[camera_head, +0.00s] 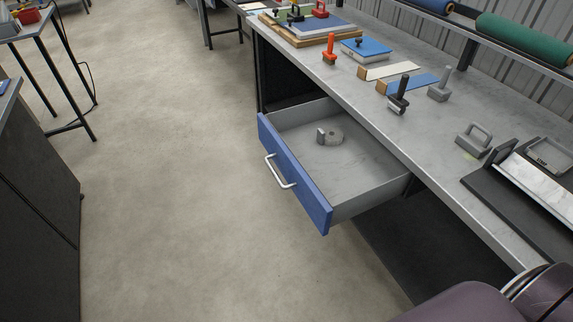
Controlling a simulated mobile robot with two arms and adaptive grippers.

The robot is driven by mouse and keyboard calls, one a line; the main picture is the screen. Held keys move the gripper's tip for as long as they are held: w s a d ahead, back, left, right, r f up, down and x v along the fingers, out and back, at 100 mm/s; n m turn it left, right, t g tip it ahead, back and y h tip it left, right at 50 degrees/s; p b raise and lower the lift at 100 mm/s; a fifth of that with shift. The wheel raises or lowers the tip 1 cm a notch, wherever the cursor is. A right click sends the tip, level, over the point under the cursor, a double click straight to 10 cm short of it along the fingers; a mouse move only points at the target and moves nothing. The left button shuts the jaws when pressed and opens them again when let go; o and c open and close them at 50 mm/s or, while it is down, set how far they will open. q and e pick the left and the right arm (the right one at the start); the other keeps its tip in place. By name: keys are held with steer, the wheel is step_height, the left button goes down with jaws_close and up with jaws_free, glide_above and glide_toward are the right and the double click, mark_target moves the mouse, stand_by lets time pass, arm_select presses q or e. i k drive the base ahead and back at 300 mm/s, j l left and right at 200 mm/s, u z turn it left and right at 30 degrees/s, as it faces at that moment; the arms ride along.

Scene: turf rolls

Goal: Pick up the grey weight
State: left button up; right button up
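A grey disc-shaped weight with an upright grip (330,136) lies inside the open drawer (349,188), towards its back left. On the bench, a grey block with a loop handle (473,140) stands near the front edge, and a grey upright-handled tool (440,87) stands farther back. I cannot tell for sure which of these grey things is the named weight. Neither of my grippers shows; only part of my arm is at the bottom right corner.
The blue drawer front (292,172) with its silver handle (279,171) juts out from the workbench (345,84). The bench holds an orange-handled tool (329,48), a black-handled tool (399,95), sample strips and a dark tray at right. The floor (170,150) left of the drawer is clear.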

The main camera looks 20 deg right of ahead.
mark_target(475, 146)
steer(key=z, duration=1.95)
steer(key=j, duration=0.3)
steer(key=i+j, duration=0.1)
steer(key=j, duration=0.2)
steer(key=u, duration=0.05)
